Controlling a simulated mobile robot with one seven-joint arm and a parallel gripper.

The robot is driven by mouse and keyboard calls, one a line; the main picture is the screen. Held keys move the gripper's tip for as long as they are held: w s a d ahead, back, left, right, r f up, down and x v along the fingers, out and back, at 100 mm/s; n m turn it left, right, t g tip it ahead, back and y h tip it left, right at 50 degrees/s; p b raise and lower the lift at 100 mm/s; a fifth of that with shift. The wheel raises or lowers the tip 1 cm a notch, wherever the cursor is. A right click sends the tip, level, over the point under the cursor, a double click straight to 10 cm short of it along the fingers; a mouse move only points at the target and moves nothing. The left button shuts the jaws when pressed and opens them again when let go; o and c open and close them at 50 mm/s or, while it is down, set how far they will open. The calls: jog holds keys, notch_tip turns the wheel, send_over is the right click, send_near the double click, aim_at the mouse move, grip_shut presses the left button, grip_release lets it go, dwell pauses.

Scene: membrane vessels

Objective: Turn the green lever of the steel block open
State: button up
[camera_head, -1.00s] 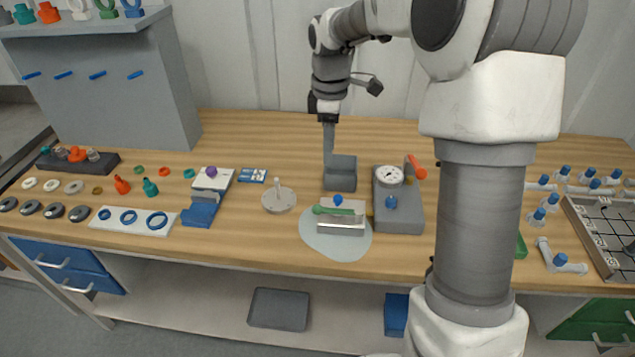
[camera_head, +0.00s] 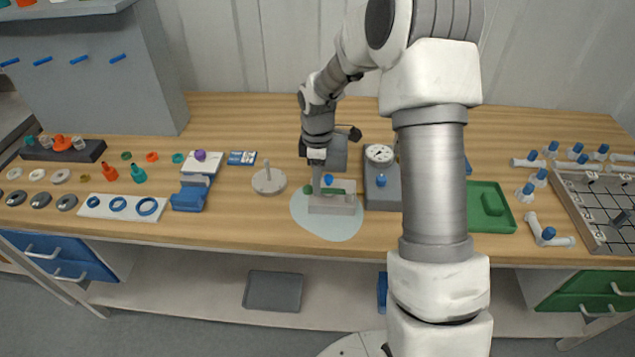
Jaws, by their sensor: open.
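The steel block (camera_head: 333,208) sits on a pale grey round mat (camera_head: 318,229) near the table's front edge. It has a blue knob (camera_head: 329,178) at its back. Its green lever (camera_head: 338,191) lies across the top, roughly left to right, and its left end sticks out past the block. My gripper (camera_head: 316,188) points down at the lever's left part and hides some of it. The jaws are open, seen edge on as one narrow bar. I cannot tell whether they straddle or touch the lever.
A grey box with a round gauge (camera_head: 380,154) stands close to the block's right. A disc with an upright pin (camera_head: 268,181) is to its left. My arm hides table right of the gauge box. A green tray (camera_head: 484,220) lies further right.

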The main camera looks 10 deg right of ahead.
jog(key=shift+f, duration=0.7)
grip_shut()
dwell(1.0)
